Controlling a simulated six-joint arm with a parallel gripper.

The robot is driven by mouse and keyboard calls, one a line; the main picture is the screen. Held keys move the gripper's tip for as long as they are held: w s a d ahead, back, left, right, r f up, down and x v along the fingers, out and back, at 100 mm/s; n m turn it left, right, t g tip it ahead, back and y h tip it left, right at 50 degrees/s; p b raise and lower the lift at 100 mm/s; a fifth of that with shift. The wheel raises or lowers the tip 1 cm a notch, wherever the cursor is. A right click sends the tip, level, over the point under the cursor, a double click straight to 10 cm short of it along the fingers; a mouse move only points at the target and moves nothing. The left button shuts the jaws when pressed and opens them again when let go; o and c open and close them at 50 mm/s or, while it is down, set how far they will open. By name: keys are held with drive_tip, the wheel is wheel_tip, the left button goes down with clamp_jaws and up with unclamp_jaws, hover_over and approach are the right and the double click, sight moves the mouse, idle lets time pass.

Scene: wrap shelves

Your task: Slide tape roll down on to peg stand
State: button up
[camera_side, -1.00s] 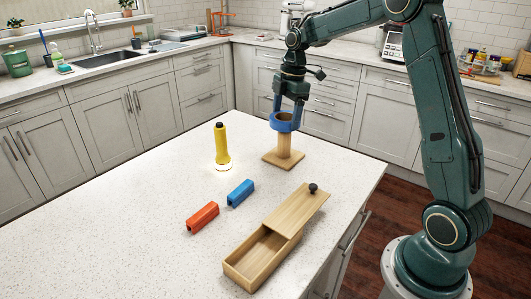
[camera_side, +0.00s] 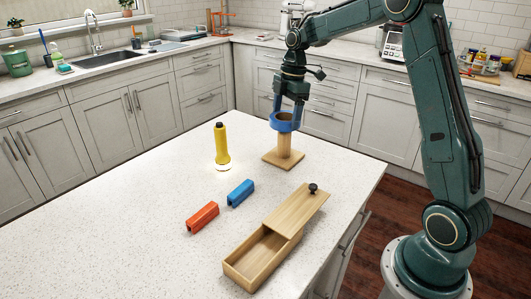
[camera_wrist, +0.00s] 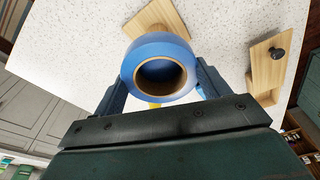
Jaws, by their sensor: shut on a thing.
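The blue tape roll (camera_side: 282,126) has a brown core and is held level just above, or at, the top of the wooden peg stand. The peg stand (camera_side: 284,146) is a pale upright post on a square base on the counter. My gripper (camera_side: 288,112) points down and is shut on the roll. In the wrist view the roll (camera_wrist: 133,75) sits between my gripper's fingers (camera_wrist: 160,88). There the stand's base (camera_wrist: 160,17) shows beyond the roll, offset from its hole. The hole looks dark, and I cannot tell whether the peg tip is inside it.
A yellow flashlight (camera_side: 222,147) stands upright left of the stand. A blue block (camera_side: 240,192) and an orange block (camera_side: 202,217) lie nearer. A wooden box (camera_side: 240,272) with a partly slid lid (camera_side: 288,211) lies in front. The counter around the stand is clear.

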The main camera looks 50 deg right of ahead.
sight(285, 144)
drive_tip(key=shift+f, duration=5.15)
idle(0.8)
drive_tip(key=o, duration=1.1)
drive_tip(key=r, duration=0.4)
drive_tip(key=d+r, duration=0.1)
drive_tip(key=r, duration=0.4)
drive_tip(key=d+r, duration=0.1)
drive_tip(key=r, duration=0.3)
drive_tip(key=shift+s+r, duration=0.35)
